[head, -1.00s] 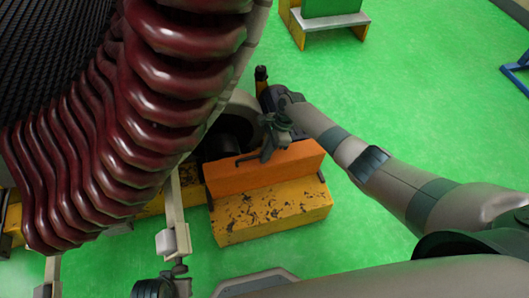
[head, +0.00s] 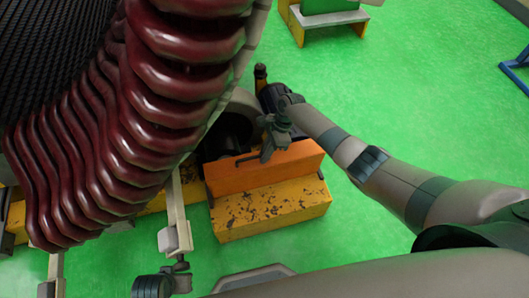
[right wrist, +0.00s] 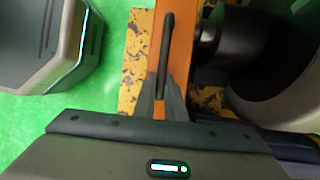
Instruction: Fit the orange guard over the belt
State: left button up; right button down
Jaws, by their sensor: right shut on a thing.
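The orange guard (head: 268,171) is a long block-like cover with a black bar handle (head: 247,159) on top. It stands at the yellow, worn base (head: 270,210), beside a dark round machine part (head: 225,138). My right gripper (head: 268,152) is over the guard and shut on its handle. In the right wrist view, the fingers (right wrist: 162,105) close around the handle (right wrist: 166,50), with the orange guard (right wrist: 184,75) behind it. I cannot make out the belt or whether the guard is fully seated. A dark wrist-like part at the bottom left may be my left gripper (head: 180,270); its jaws are unclear.
Large dark-red coils (head: 165,110) fill the left side, close to the guard. A dark wheel-like part (right wrist: 230,38) is right of the guard in the wrist view. A yellow stand (head: 325,22) is at the top. Green floor (head: 430,110) is open to the right.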

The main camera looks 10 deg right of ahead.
aim_at(265, 166)
jog(key=shift+s+r+p, duration=0.1)
jog(key=shift+s+p, duration=0.1)
jog(key=shift+p, duration=0.15)
dwell(0.3)
jog(key=shift+f+b, duration=0.6)
jog(key=shift+f, duration=0.65)
dwell(1.4)
jog(key=c, duration=1.7)
grip_release()
jog(key=shift+c, duration=0.2)
jog(key=shift+s+f, duration=0.1)
jog(key=shift+s, duration=0.05)
